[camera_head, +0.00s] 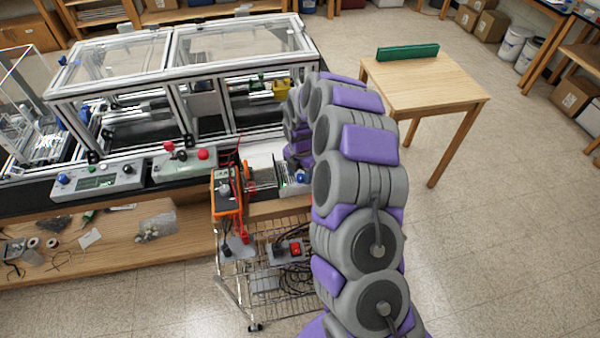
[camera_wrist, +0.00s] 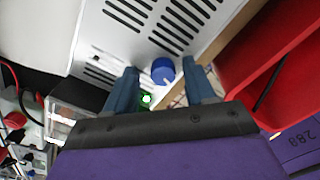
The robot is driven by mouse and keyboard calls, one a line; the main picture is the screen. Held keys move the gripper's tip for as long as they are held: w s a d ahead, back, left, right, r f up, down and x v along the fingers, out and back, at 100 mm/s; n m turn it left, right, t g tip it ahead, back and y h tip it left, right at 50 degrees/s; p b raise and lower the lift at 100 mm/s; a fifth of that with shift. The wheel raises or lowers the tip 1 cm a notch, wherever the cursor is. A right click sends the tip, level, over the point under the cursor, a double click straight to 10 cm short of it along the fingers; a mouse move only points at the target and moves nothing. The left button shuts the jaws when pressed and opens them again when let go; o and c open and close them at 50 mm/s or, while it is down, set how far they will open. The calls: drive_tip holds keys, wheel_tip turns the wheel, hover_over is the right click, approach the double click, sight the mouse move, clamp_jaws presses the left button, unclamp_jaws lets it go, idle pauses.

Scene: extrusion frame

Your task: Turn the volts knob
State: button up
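In the wrist view a round blue knob (camera_wrist: 163,71) stands on a light grey slotted box (camera_wrist: 135,42), with a lit green spot (camera_wrist: 146,99) near it. My gripper (camera_wrist: 161,68) has its two blue-grey fingers apart, one on each side of the knob, with a visible gap on both sides. Whether the fingertips are level with the knob or above it is hard to tell. No volts label is readable. In the head view the box (camera_head: 293,187) sits on the cart beside my arm, which largely hides my gripper.
An orange multimeter (camera_head: 227,192) with red and black leads stands left of the box. Grey control panels (camera_head: 98,181) and a framed clear enclosure (camera_head: 180,62) are further left and behind. A red surface (camera_wrist: 263,55) lies right of the fingers. A wooden table (camera_head: 425,85) stands at right.

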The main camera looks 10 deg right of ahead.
sight(300, 175)
wheel_tip(300, 175, up, 17)
drive_tip(key=shift+r+p, duration=0.15)
drive_tip(key=shift+p, duration=0.15)
idle(0.5)
wheel_tip(300, 175, down, 17)
drive_tip(key=m+b, duration=0.3)
drive_tip(key=m, duration=1.5)
drive_tip(key=shift+c, duration=0.3)
